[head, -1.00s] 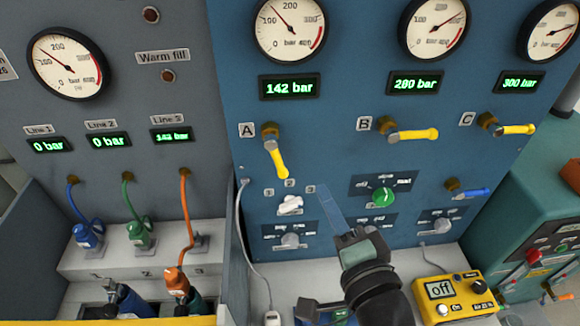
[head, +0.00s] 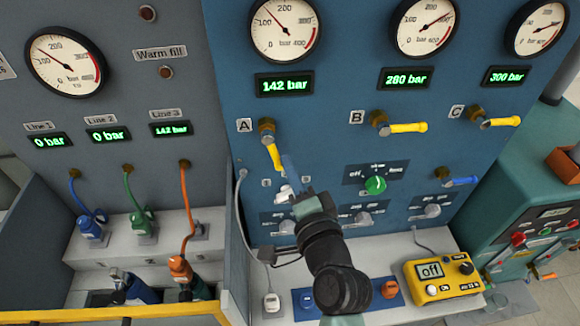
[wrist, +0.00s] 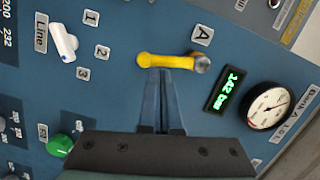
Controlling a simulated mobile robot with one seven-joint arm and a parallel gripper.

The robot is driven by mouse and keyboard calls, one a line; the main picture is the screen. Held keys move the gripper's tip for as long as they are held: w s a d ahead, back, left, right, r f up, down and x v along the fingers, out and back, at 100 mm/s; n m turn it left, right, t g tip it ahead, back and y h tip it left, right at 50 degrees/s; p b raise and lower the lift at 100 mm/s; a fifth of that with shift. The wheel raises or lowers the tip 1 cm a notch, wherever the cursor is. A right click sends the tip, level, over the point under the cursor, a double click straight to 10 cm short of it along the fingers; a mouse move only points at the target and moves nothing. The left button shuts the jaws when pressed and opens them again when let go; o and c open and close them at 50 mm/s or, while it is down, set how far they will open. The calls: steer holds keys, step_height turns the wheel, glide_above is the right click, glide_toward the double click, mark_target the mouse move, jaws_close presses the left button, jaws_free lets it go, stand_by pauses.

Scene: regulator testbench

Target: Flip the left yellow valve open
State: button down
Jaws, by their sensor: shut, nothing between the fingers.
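The left yellow valve, labelled A, has a yellow handle (head: 272,152) that hangs down from its brass fitting, tilted slightly right. In the wrist view the handle (wrist: 165,61) lies across the picture, just beyond my fingertips. My gripper (head: 288,163) is shut and empty, with its thin blue fingers together. Its tips are at the lower right side of the handle, very near it or touching; I cannot tell which. The shut fingers also show in the wrist view (wrist: 160,75), pointing at the handle's middle.
Yellow valve B (head: 408,127) and yellow valve C (head: 502,121) have handles pointing right. A white selector knob (head: 283,193) sits just below my fingers. A green knob (head: 376,185) is to the right. A yellow meter (head: 440,278) stands on the bench.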

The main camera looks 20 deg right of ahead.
steer(key=shift+w+a+f+m, duration=0.1)
steer(key=shift+a+f+m, duration=0.35)
steer(key=shift+m, duration=0.45)
steer(key=shift+a+m+t, duration=0.2)
steer(key=shift+m+t, duration=0.1)
steer(key=shift+m, duration=0.2)
steer(key=shift+d+r, duration=0.1)
steer(key=shift+r, duration=0.05)
